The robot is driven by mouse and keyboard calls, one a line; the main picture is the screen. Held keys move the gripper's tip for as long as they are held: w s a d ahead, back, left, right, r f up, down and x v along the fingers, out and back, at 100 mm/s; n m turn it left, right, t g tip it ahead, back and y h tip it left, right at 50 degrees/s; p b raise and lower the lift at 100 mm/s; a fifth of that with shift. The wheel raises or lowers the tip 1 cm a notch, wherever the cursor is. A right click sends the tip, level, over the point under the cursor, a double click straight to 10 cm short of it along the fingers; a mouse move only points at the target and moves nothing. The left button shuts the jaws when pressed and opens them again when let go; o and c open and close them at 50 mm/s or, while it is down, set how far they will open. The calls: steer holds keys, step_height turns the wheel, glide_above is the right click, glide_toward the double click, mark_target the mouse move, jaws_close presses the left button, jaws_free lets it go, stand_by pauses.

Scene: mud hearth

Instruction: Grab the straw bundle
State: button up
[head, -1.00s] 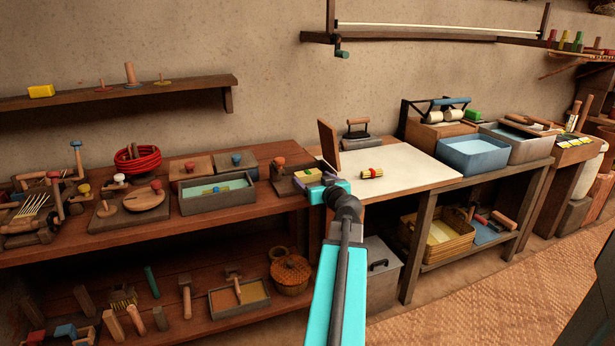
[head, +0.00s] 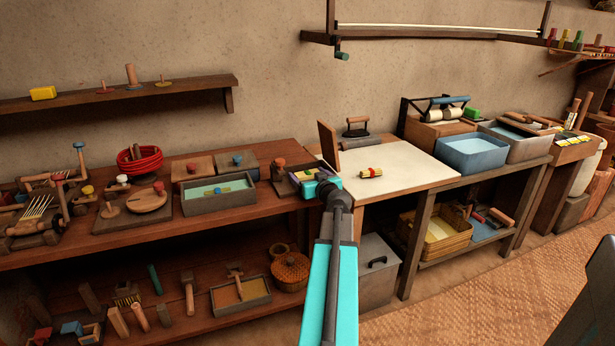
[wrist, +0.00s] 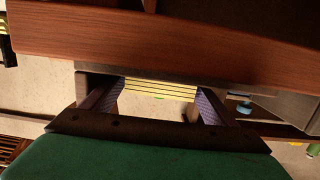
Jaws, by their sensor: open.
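My gripper (head: 314,181) is open at the right end of the wooden bench, low in front of a yellow piece (head: 306,174) on a dark base. In the wrist view my gripper (wrist: 159,92) has its two purple-padded fingers apart. A yellow striped bundle (wrist: 160,88), like straw laid side by side, lies across the gap between the fingertips. I cannot tell whether the fingers touch it.
A grey tray (head: 218,208) and wooden tools stand left on the bench. An upright wooden board (head: 327,147) rises behind my gripper. The white tabletop (head: 405,165) is mostly clear. A blue-lined tub (head: 474,168) stands right; a grey bin (head: 378,270) is below.

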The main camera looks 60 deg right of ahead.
mark_target(307, 171)
steer(key=shift+c, duration=0.5)
steer(key=c, duration=0.7)
steer(key=shift+a+r, duration=0.1)
steer(key=shift+r, duration=0.05)
steer(key=shift+w+a+r, duration=0.1)
steer(key=shift+w+r, duration=0.05)
steer(key=shift+r, duration=0.4)
step_height(307, 171, up, 10)
steer(key=p, duration=0.1)
steer(key=w+a, duration=0.4)
steer(key=a, duration=0.1)
steer(key=w+a+p, duration=0.1)
steer(key=w+a, duration=0.2)
steer(key=a, duration=0.2)
steer(key=w+a, duration=0.4)
steer(key=a, duration=0.1)
steer(key=shift+w+a+r, duration=0.1)
steer(key=shift+w+a, duration=0.2)
steer(key=shift+a, duration=0.05)
